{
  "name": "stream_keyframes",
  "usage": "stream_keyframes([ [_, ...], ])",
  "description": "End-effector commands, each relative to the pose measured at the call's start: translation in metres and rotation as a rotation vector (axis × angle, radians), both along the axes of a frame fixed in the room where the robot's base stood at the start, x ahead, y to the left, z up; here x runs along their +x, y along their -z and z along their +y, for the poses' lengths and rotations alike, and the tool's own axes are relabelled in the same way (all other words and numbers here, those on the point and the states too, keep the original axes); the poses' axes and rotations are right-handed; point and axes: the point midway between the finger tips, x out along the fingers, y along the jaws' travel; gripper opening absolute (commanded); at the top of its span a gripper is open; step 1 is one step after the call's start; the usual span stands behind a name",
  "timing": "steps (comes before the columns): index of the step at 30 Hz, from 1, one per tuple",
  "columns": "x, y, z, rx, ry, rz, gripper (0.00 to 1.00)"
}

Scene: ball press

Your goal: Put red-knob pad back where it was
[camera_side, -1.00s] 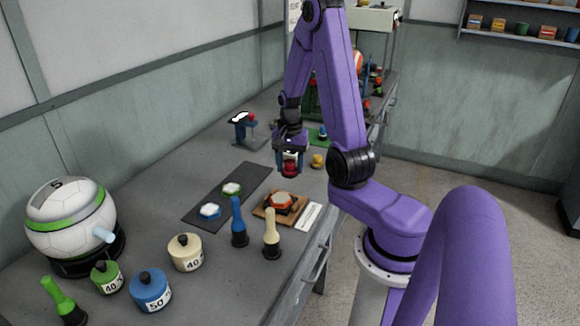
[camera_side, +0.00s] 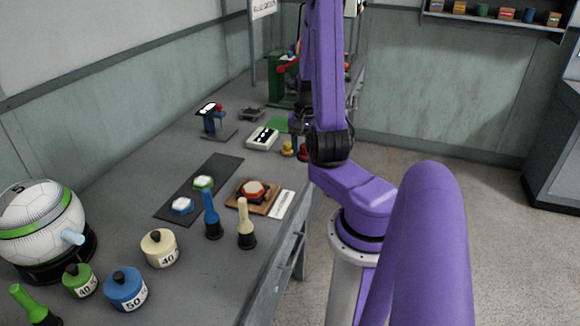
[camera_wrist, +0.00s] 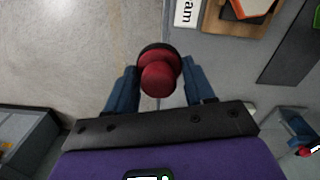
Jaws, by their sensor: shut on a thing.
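The red-knob pad (camera_wrist: 158,76) is between the two blue fingers of my gripper (camera_wrist: 160,90) in the wrist view. Its red knob faces the camera and its dark round base shows behind. My gripper is shut on it, above the table's edge, with bare floor to the left. In the side view the red knob (camera_side: 304,153) shows low beside my black elbow joint, near the table's right edge. My gripper (camera_side: 302,138) is partly hidden there. A yellow-knob pad (camera_side: 287,148) stands just left of it.
A white slotted block (camera_side: 262,138) and a green mat (camera_side: 281,123) lie left of my gripper. A wooden board with a red-rimmed piece (camera_side: 253,190), a blue handle (camera_side: 211,215) and a cream handle (camera_side: 246,224) are nearer.

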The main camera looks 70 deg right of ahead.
Motion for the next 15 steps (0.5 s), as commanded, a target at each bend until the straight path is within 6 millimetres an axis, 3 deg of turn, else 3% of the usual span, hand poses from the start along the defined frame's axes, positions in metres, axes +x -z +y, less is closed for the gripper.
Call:
stream_keyframes([
  [15,0.054,0.044,-0.071,0.004,0.0,0.002,0.2],
])
